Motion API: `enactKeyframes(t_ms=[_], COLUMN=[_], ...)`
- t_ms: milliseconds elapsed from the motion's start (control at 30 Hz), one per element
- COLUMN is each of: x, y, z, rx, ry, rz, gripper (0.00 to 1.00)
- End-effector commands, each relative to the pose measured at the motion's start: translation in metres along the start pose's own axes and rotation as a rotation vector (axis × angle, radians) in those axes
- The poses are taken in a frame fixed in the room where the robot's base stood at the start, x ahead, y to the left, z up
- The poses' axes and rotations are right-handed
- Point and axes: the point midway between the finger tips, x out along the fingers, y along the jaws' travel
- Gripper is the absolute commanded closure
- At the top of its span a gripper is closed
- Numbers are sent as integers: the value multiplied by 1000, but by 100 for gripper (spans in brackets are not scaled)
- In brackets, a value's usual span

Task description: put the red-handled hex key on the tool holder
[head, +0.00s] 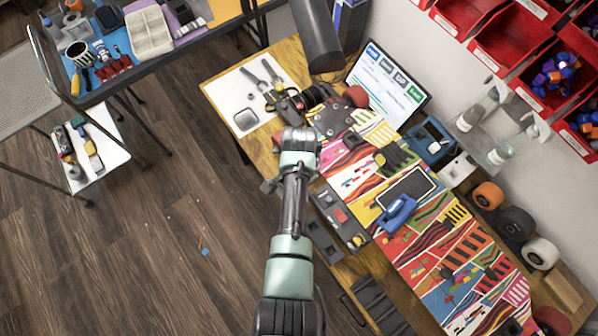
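I cannot pick out the red-handled hex key for certain. A dark long tray (340,217) with small red and yellow parts lies right of my forearm; it may be the tool holder, but I cannot tell. Several red-handled tools (115,67) lie on the blue mat on the other table at the upper left.
The patterned board (402,222) covers much of the wooden table (233,88). A metal truck plate (332,118) with a red wheel (356,97) sits at its upper end. The floor at left is mostly clear.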

Motion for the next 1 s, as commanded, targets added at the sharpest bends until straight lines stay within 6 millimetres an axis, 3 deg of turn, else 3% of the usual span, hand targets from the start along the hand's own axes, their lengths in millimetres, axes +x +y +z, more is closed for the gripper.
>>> enactKeyframes(t_ms=[167,200,400,600,700,1000], x=[0,0,0,0,0,0], y=[0,0,0,0,0,0], z=[0,0,0,0,0,0], rx=[0,0,0,0,0,0], ry=[0,0,0,0,0,0], rz=[0,0,0,0,0,0], gripper=[100,74,41,41,55,55])
